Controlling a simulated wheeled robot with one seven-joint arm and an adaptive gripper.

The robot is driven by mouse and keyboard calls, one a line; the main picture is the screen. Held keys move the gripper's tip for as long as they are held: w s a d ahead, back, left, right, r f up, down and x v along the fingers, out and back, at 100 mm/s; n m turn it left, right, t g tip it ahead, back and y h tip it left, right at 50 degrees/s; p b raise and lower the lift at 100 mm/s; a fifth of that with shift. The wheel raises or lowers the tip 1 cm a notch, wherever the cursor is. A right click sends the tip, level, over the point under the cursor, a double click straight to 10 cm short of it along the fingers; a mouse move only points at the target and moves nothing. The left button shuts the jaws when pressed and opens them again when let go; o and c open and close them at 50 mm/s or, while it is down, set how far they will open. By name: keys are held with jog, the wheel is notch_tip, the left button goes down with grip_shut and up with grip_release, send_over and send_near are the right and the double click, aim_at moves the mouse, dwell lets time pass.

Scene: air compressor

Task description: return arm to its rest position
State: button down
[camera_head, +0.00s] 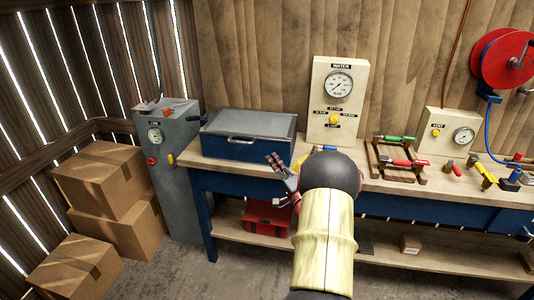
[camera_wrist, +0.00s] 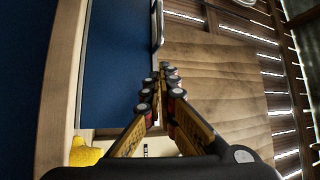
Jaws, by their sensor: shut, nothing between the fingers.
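My gripper (camera_head: 284,178) is in front of the workbench, near the right front corner of the blue toolbox (camera_head: 243,147). In the head view its fingers point up and to the left, and my arm comes up from the bottom of the picture. In the wrist view the two fingers of my gripper (camera_wrist: 162,78) run together at the tips, with nothing between them. The blue toolbox (camera_wrist: 112,65) fills much of the wrist view left of the fingers, with its handle along its right edge.
The wooden workbench (camera_head: 440,192) holds a water gauge panel (camera_head: 353,78), a rack (camera_head: 395,158) with red and green tools, and a second gauge box (camera_head: 440,125). A grey cabinet (camera_head: 172,195) and cardboard boxes (camera_head: 92,180) stand left. A red case (camera_head: 262,217) sits on the lower shelf.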

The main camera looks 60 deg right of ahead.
jog(key=shift+v, duration=0.8)
